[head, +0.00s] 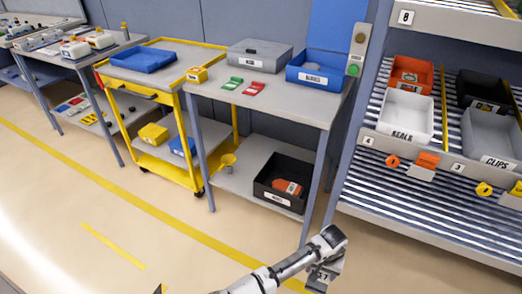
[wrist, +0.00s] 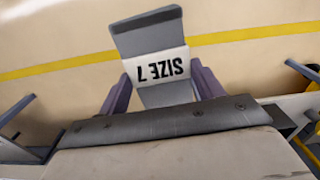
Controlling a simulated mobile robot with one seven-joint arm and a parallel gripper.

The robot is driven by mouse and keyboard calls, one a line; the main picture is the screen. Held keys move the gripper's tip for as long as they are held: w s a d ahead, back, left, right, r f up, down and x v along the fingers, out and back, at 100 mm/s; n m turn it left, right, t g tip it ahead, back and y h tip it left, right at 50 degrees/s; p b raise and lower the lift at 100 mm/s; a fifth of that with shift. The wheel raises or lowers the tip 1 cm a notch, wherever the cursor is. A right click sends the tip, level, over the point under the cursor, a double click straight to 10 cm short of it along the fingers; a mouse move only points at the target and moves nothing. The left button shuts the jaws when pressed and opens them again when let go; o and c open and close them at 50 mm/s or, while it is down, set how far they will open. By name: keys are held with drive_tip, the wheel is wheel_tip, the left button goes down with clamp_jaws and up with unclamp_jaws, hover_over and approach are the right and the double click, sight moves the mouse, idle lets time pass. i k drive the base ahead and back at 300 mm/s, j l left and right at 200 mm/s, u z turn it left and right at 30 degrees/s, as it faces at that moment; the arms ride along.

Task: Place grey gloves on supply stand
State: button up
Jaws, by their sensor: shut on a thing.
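My gripper (wrist: 161,88) is shut on a grey folded piece (wrist: 148,40) with a white "SIZE 7" label, which I take to be the grey gloves. One dark finger presses each side of it. In the head view the gloves (head: 321,279) hang at the end of my arm at the bottom, over the floor. They are in front of a grey two-level stand (head: 292,111), which may be the supply stand, and apart from it. Its top holds a grey lidded box (head: 260,58), a blue bin (head: 319,69), and green and red packs (head: 254,89).
The stand's lower shelf holds a black bin (head: 281,184) with an orange item. A yellow cart (head: 187,80) stands to its left. A roller rack (head: 435,205) with bins is at the right. Floor in front is open, crossed by a yellow line (head: 130,193).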

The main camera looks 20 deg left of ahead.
sight(297, 102)
drive_tip(key=i+l+u, duration=0.1)
drive_tip(key=u, duration=0.85)
drive_tip(key=i+l+u, duration=0.3)
drive_tip(key=l+u, duration=0.35)
drive_tip(key=i+l+u, duration=0.1)
drive_tip(key=l, duration=0.4)
drive_tip(key=i+l, duration=0.1)
drive_tip(key=l, duration=0.4)
drive_tip(key=u, duration=0.05)
